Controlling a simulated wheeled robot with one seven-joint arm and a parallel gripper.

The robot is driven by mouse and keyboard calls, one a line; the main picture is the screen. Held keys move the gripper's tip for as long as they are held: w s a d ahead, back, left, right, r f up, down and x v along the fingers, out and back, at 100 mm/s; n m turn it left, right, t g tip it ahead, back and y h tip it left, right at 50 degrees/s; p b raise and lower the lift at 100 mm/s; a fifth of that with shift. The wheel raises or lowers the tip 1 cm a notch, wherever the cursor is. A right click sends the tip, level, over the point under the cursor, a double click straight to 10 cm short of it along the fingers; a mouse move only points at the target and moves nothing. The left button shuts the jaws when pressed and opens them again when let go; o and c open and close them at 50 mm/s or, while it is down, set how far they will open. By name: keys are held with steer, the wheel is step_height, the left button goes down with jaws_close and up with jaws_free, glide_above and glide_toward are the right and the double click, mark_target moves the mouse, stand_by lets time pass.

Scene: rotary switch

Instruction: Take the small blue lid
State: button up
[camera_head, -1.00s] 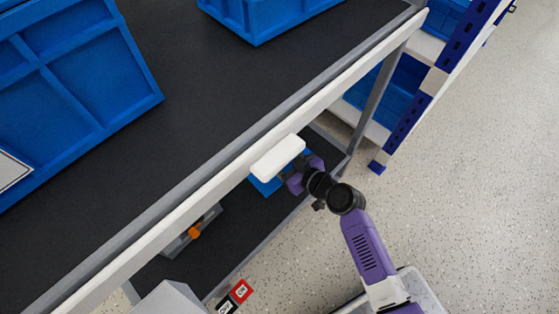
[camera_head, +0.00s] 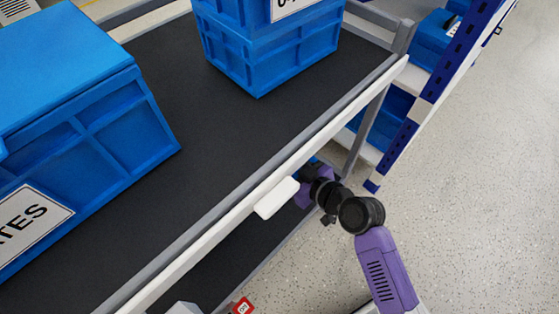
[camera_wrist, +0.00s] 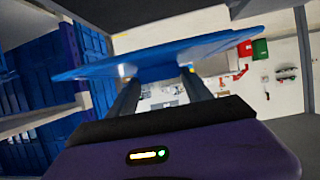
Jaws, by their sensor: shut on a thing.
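The small blue lid (camera_wrist: 165,58) is a thin flat blue panel across the top of the wrist view, seen nearly edge-on. My gripper (camera_wrist: 160,76) is shut on the lid, with both dark fingers reaching its near edge. In the head view my gripper (camera_head: 306,188) is beside the table's white front rail, and its fingertips are hidden. Only a sliver of blue shows near it there, and I cannot tell whether that is the lid.
The table (camera_head: 165,95) carries a large blue crate (camera_head: 95,150) and stacked blue crates (camera_head: 270,60). A white block (camera_head: 277,198) juts from its front rail, close to my gripper. A lower dark shelf (camera_head: 235,255) lies beneath. Open floor (camera_head: 470,190) lies to the right.

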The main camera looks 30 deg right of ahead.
steer(key=s+b, duration=0.1)
steer(key=s, duration=0.8)
stand_by(0.3)
steer(key=shift+s, duration=0.1)
steer(key=s+b, duration=0.3)
steer(key=s, duration=0.6)
steer(key=shift+s+b, duration=0.4)
